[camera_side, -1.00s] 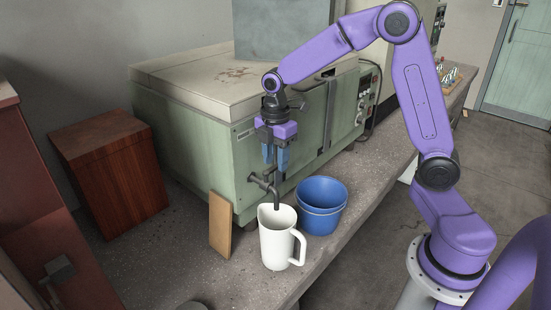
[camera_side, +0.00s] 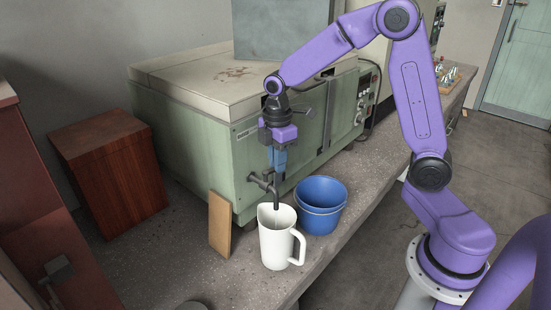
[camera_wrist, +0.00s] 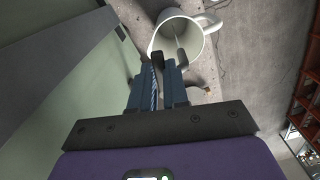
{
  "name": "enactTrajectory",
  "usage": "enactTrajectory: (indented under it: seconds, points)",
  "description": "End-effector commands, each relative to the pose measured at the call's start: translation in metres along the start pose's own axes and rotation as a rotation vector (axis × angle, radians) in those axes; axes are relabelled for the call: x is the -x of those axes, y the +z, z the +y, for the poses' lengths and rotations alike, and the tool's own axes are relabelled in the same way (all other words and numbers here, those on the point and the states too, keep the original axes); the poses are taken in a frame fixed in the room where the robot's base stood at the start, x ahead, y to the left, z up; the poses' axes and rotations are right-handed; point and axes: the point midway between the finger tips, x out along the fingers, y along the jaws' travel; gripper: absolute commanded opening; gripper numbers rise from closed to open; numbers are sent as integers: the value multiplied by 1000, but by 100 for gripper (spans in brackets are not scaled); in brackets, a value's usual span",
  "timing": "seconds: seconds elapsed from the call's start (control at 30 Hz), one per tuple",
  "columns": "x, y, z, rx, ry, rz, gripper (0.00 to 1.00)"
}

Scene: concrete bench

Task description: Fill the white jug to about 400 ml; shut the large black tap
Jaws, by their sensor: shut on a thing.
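The white jug (camera_side: 275,244) stands upright on the bench with its handle to the right. The large black tap (camera_side: 262,181) sticks out of the green cabinet, and its spout points down into the jug's mouth. My gripper (camera_side: 278,172) points down from above and is shut on the tap's handle, which my fingers partly hide. In the wrist view, the dark handle end (camera_wrist: 156,58) shows at my fingertips (camera_wrist: 159,72). The jug (camera_wrist: 204,23) lies beyond them, with the spout reaching inside. I cannot make out the water level.
Blue nested bowls (camera_side: 320,204) stand just right of the jug. A wooden board (camera_side: 220,225) leans against the green cabinet (camera_side: 190,150) to the left. A reddish wooden box (camera_side: 110,175) sits farther left. The bench's front edge is close to the jug.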

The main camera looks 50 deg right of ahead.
Motion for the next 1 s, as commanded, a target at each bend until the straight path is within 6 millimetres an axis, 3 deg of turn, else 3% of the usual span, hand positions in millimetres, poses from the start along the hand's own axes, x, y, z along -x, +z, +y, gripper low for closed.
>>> enactTrajectory:
  seconds: [0.23,0.57,0.6,0.67,1.0]
  points:
    - [1,-1,-6,-166,1,0,0]
    - [1,-1,-6,-184,1,0,0]
    - [1,-1,-6,-184,1,0,18]
    - [1,-1,-6,-183,1,0,38]
    - [2,-1,-6,-183,1,0,40]
